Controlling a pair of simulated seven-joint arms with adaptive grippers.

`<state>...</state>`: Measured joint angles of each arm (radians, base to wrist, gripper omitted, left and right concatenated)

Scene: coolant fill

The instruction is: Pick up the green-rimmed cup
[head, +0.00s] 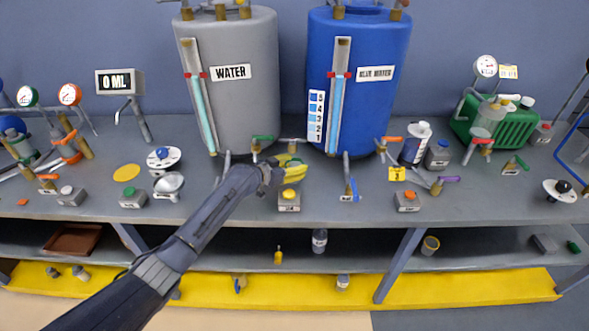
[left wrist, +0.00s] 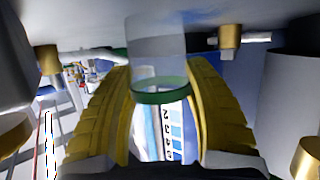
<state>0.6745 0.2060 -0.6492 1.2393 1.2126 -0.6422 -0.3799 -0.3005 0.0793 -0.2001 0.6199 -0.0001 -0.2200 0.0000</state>
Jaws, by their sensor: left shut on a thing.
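The green-rimmed cup (left wrist: 156,45) shows in the left wrist view as a clear, see-through cup with a dark green ring. It sits between the two ridged yellow finger pads of my left gripper (left wrist: 160,78), which is shut on it. In the head view my left gripper (head: 293,172) is over the bench in front of the gap between the grey and blue tanks. The cup is hard to make out there, mostly hidden by the gripper. My right gripper is not in view.
The grey water tank (head: 255,110) and blue tank (head: 375,110) stand close behind the gripper. A box with a yellow button (head: 289,201) is just in front of it. Valves with coloured handles stand on both sides. A shelf (head: 210,240) runs below the bench (head: 235,205).

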